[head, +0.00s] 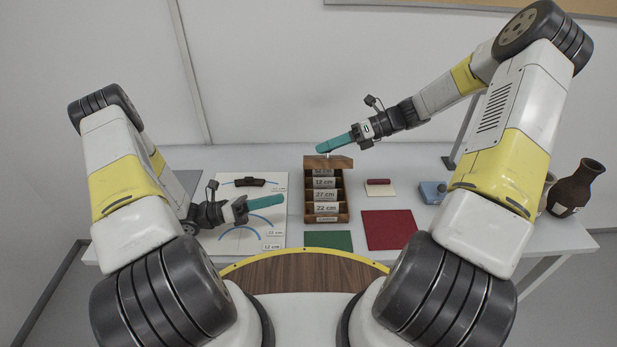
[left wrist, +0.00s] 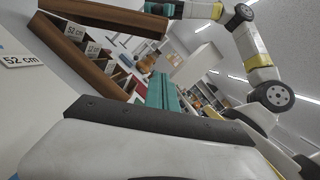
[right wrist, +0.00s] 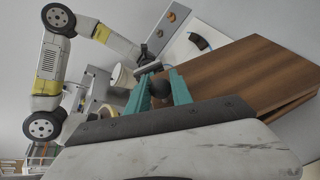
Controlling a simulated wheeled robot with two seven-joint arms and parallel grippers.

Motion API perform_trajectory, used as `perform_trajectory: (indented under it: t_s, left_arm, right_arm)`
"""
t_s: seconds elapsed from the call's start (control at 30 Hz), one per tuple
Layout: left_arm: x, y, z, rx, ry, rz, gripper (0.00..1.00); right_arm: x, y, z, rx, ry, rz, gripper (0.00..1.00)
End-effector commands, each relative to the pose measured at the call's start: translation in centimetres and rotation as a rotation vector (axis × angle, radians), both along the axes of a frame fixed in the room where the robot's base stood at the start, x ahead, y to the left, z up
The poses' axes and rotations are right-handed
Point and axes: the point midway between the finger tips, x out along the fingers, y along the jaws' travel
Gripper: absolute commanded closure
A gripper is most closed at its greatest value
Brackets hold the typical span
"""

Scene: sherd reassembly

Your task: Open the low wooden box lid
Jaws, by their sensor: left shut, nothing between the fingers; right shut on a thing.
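The low wooden box (head: 342,213) stands mid-table, with labelled compartments showing. Its brown lid (head: 328,162) is over the far end, apart from the front compartments. The lid also shows in the left wrist view (left wrist: 105,15) and the right wrist view (right wrist: 240,70). My right gripper (head: 320,149) is at the lid's top, shut on a dark round knob (right wrist: 160,88). How the lid meets the box is unclear. My left gripper (head: 280,200) is shut and empty, left of the box above a white sheet; its teal fingers show in the left wrist view (left wrist: 163,92).
The white sheet (head: 275,182) bears blue arcs and a dark sherd (head: 249,182). A red mat (head: 388,229) and green mat (head: 328,241) lie in front. A red piece on a card (head: 378,184), a blue object (head: 432,191) and a brown jar (head: 575,190) stand right.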

Motion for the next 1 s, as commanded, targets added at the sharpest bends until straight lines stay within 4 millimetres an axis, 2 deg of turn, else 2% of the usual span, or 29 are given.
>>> perform_trajectory:
  t_s: [0.13, 0.27, 0.67, 0.8, 1.0]
  left_arm:
    - [0.2, -0.4, -0.4, -0.02, 0.021, 0.017, 1.0]
    - [0.3, -2.0, 0.0, -0.02, 0.023, 0.015, 1.0]
    - [1.4, -10.1, 1.6, -0.018, 0.022, 0.012, 1.0]
    - [2.9, -9.7, 3.5, -0.015, 0.016, 0.015, 1.0]
    - [3.7, -9.7, 4.7, -0.017, 0.019, 0.015, 1.0]
  right_arm:
    - [0.2, -0.1, -0.2, -0.005, -0.002, -0.006, 1.0]
    - [0.2, -0.1, -0.2, -0.005, -0.002, -0.006, 1.0]
    - [0.2, -0.1, -0.1, -0.005, -0.002, -0.006, 1.0]
    - [0.2, -0.1, -0.2, -0.005, -0.002, -0.006, 1.0]
    - [0.2, -0.1, -0.2, -0.005, -0.002, -0.006, 1.0]
